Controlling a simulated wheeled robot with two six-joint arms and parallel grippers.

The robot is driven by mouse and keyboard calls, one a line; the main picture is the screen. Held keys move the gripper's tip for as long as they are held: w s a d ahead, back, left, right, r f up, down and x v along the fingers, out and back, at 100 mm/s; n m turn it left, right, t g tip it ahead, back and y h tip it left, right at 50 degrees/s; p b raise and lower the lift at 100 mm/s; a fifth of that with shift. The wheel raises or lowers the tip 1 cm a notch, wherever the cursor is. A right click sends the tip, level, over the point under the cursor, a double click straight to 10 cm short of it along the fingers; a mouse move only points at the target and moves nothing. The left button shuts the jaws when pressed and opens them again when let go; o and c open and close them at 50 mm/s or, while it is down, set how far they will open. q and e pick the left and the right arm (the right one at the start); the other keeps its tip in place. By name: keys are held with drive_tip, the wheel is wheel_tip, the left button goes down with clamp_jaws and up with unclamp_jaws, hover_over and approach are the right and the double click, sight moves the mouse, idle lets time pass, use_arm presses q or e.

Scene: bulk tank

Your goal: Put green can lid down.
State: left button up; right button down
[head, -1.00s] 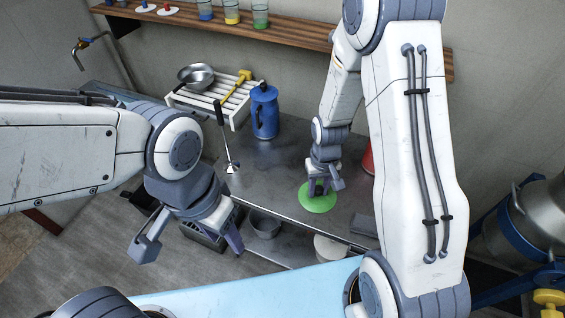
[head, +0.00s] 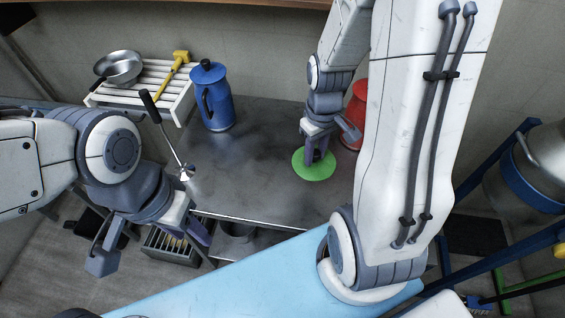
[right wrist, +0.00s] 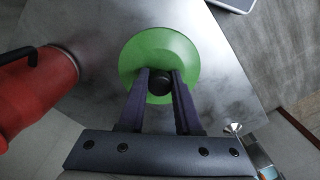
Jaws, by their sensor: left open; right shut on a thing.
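The green can lid (head: 313,172) is a round green disc with a dark knob, over the metal table (head: 255,150). My right gripper (head: 318,158) is shut on its knob, and the right wrist view shows the fingers on both sides of the knob with the lid (right wrist: 140,50) level beneath. I cannot tell whether the lid touches the table. My left gripper (head: 150,245) is open and empty, in front of the table's left front edge, away from the lid.
A red can (head: 356,115) stands close behind my right gripper, partly hidden by my arm. A blue can (head: 212,98) stands at the back left beside a white slatted rack (head: 150,85) with a metal bowl (head: 119,67). The table's middle is clear.

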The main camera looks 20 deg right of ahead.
drive_tip(key=shift+s+d+f+b, duration=0.25)
drive_tip(key=shift+s+f+b, duration=0.2)
drive_tip(key=shift+s, duration=0.25)
drive_tip(key=w+a+f, duration=0.2)
drive_tip(key=a, duration=0.1)
drive_tip(key=w+a+f, duration=0.2)
drive_tip(key=w+a+f+p, duration=0.1)
drive_tip(key=w+a+f, duration=0.1)
drive_tip(key=w+a, duration=0.1)
drive_tip(key=shift+a+f, duration=0.25)
drive_tip(key=shift+a, duration=0.05)
drive_tip(key=shift+w+f, duration=0.1)
drive_tip(key=shift+f, duration=1.95)
drive_tip(key=shift+f, duration=0.25)
drive_tip(key=c, duration=0.6)
unclamp_jaws()
drive_tip(key=shift+r, duration=0.1)
